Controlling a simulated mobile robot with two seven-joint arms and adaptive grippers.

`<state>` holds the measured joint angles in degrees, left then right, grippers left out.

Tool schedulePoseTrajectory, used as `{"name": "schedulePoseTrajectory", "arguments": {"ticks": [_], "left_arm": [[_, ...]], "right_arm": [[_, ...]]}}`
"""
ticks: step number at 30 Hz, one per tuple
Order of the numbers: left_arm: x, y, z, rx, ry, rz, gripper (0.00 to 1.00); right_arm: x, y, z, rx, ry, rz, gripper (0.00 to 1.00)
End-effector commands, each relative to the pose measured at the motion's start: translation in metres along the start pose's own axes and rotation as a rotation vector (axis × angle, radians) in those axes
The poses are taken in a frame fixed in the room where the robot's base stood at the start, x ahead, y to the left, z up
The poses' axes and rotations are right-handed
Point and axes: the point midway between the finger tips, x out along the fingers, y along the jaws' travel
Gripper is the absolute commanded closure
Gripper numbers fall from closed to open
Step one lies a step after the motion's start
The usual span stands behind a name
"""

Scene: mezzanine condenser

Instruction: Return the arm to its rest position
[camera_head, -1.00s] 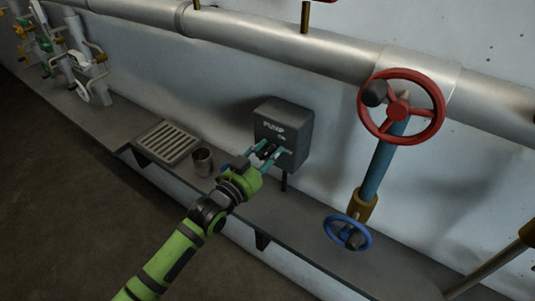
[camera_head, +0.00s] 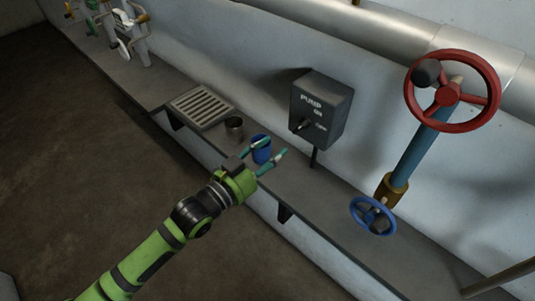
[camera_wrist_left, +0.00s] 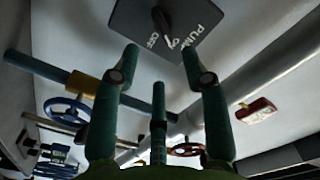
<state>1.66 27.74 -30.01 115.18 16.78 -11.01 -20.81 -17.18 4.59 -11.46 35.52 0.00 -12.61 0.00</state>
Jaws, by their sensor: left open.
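The lime-green arm comes in from the lower left. The dark grey pump box (camera_head: 322,108) is at the wall, to the right of and beyond the fingertips, with a clear gap between. A small dark switch lever (camera_head: 301,126) is on its front. In the left wrist view, the gripper (camera_wrist_left: 159,50) has its fingers spread, and the box's labelled face (camera_wrist_left: 200,12) shows beyond the fingertips with the lever (camera_wrist_left: 162,22). My right gripper is not in view.
A metal cup (camera_head: 234,128) and slatted grate (camera_head: 201,106) are further left. A red handwheel (camera_head: 452,97) and blue handwheel (camera_head: 373,216) are at right.

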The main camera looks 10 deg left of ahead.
Motion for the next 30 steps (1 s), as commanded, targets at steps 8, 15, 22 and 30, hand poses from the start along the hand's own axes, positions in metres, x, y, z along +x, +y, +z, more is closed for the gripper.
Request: {"name": "schedulePoseTrajectory", "arguments": {"ticks": [8, 15, 22, 30], "left_arm": [[-0.007, 0.000, -0.001, 0.001, 0.001, 0.000, 0.55], [-0.007, 0.000, -0.001, 0.000, 0.001, 0.000, 0.55], [-0.007, 0.003, 0.025, -0.020, -0.049, -0.007, 0.55], [-0.039, 0.039, 0.197, -0.170, -0.401, -0.046, 0.55]], "right_arm": [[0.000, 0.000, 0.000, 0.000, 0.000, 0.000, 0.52], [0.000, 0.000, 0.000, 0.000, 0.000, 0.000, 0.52], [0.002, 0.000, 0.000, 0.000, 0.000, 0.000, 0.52], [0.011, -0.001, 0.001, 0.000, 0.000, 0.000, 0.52]]}}
